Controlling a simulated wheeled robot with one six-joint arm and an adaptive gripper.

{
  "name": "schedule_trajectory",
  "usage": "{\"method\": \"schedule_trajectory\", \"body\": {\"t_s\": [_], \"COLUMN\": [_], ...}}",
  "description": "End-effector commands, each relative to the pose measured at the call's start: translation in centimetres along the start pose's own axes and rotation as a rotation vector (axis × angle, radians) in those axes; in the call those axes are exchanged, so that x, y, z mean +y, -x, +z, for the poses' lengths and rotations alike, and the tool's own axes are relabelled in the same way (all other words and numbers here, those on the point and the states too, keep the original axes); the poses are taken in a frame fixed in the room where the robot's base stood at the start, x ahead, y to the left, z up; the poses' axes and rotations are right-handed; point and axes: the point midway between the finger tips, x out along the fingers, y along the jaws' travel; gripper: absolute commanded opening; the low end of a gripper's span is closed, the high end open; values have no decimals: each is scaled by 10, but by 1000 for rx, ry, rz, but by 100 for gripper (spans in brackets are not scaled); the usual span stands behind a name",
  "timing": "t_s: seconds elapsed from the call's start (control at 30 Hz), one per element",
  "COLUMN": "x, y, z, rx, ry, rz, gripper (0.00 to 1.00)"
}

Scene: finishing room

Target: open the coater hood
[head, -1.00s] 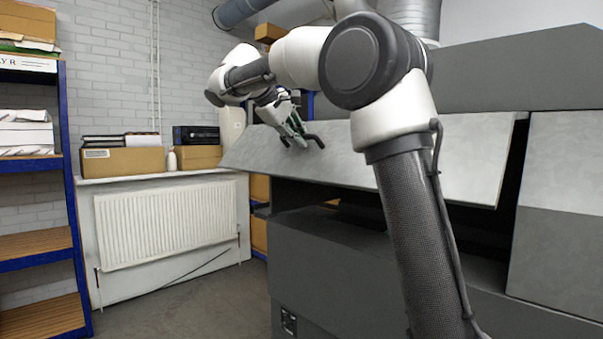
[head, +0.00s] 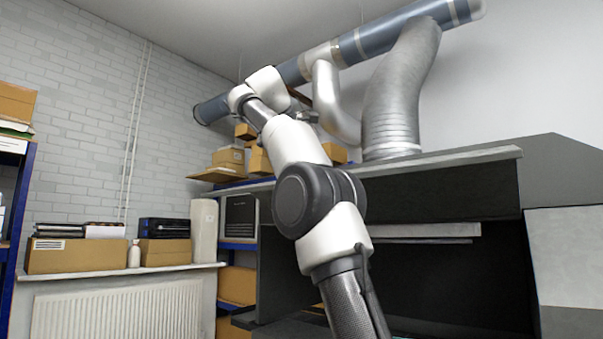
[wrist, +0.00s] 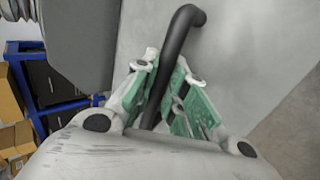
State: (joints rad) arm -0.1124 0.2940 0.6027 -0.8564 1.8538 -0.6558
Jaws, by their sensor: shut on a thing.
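The coater hood (head: 460,157) stands raised in the head view, seen nearly edge-on, with the dark inside of the coater (head: 440,275) open below it. In the wrist view the hood's pale grey panel (wrist: 245,60) fills the right side. Its black bar handle (wrist: 178,38) runs between the green-padded fingers of my gripper (wrist: 165,82), which is shut on it. In the head view my gripper (head: 304,115) is small, up at the hood's left front, and partly hidden by my arm. The handle cannot be made out there.
A blue-grey overhead pipe (head: 400,35) and a silver flexible duct (head: 392,100) are close above and behind the hood. Cardboard boxes (head: 228,158) stand on shelving to the left. A radiator (head: 115,312) is at the left wall.

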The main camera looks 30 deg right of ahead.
Motion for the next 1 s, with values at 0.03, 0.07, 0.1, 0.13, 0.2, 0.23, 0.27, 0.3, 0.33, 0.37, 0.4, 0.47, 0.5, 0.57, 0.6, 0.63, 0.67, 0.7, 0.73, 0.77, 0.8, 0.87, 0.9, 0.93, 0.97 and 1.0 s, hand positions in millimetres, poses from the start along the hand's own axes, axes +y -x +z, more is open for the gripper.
{"method": "schedule_trajectory", "body": {"t_s": [0.03, 0.07, 0.1, 0.13, 0.2, 0.23, 0.27, 0.3, 0.33, 0.37, 0.4, 0.47, 0.5, 0.57, 0.6, 0.63, 0.67, 0.7, 0.73, 0.77, 0.8, 0.87, 0.9, 0.93, 0.97, 1.0], "x": [2, 3, 3, 4, 4, 4, 4, 4, 4, 4, 4, 4, 4, 4, 4, 4, 4, 4, 4, 4, 4, 4, 4, 4, 4, 4], "y": [0, 0, 1, 1, 1, 1, 1, 1, 1, 1, 1, 1, 1, 1, 1, 1, 1, 1, 1, 1, 1, 2, 2, 2, 2, 2], "z": [1, 2, 2, 3, 3, 3, 3, 3, 3, 3, 3, 3, 3, 3, 3, 3, 3, 3, 3, 3, 3, 3, 3, 3, 3, 3], "rx": [-1, -2, -2, -1, -2, -2, -2, -2, -2, -2, -2, -2, -2, -2, -2, -2, -2, -1, -1, -1, -1, -1, -1, -1, 0, 0], "ry": [-3, -3, -2, -2, -2, -2, -1, -1, -1, -1, -1, -1, -1, -1, -1, 0, 0, 0, 0, 0, 0, 0, 0, 0, 0, 0], "rz": [1, 1, 1, 1, 0, 0, 0, 0, 0, 0, 0, 0, 0, 0, 0, 0, 0, 0, 0, 0, 0, 0, 0, 0, 0, 0], "gripper": [0, 0, 0, 0, 0, 0, 0, 0, 0, 0, 0, 0, 0, 19, 26, 31, 35, 35, 35, 35, 35, 35, 35, 35, 35, 35]}}
